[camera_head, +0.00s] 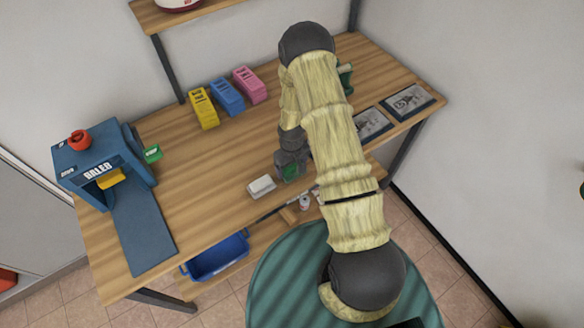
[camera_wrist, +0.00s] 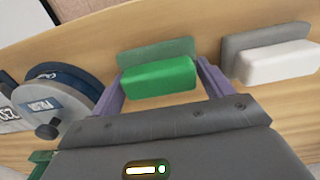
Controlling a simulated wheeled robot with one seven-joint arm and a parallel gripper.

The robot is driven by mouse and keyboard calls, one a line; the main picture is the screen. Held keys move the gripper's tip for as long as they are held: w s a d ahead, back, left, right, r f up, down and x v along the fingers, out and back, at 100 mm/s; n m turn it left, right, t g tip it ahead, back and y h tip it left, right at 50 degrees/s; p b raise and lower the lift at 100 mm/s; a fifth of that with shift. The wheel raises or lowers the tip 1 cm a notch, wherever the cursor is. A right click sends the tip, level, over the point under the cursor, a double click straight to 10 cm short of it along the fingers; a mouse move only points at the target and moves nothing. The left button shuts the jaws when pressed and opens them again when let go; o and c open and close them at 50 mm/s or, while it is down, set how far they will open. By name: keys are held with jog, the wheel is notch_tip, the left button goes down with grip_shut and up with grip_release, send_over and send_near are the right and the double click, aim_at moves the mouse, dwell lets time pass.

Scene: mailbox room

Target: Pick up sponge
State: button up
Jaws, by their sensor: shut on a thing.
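The sponge (camera_wrist: 160,77) is a green block with a darker green layer, seen in the wrist view between the two purple fingers. My gripper (camera_wrist: 162,82) is shut on it across its length, with a finger at each end. In the head view my gripper (camera_head: 291,166) is over the front part of the wooden table, and a bit of green shows at it. The wrist view does not make clear whether the sponge touches the tabletop.
A white and grey block (camera_head: 262,186) lies just left of my gripper. A blue machine (camera_head: 92,168) stands at the table's left. Yellow (camera_head: 203,108), blue (camera_head: 227,97) and pink (camera_head: 249,86) holders stand at the back. A blue bin (camera_head: 217,258) is below. The table's middle is clear.

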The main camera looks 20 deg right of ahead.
jog(key=shift+r, duration=0.15)
notch_tip(320, 180, up, 10)
jog(key=b, duration=0.3)
dwell(0.5)
jog(key=shift+o, duration=0.6)
jog(key=shift+s+d+f+m, duration=0.1)
jog(key=shift+f+m, duration=0.5)
jog(key=shift+f, duration=0.55)
jog(key=shift+s+a+f+m, duration=0.1)
jog(key=shift+f+m, duration=0.5)
jog(key=shift+f, duration=0.5)
jog(key=shift+s+d+f+m, duration=0.1)
jog(key=shift+f+m, duration=0.5)
jog(key=shift+f, duration=0.55)
jog(key=shift+c, duration=0.2)
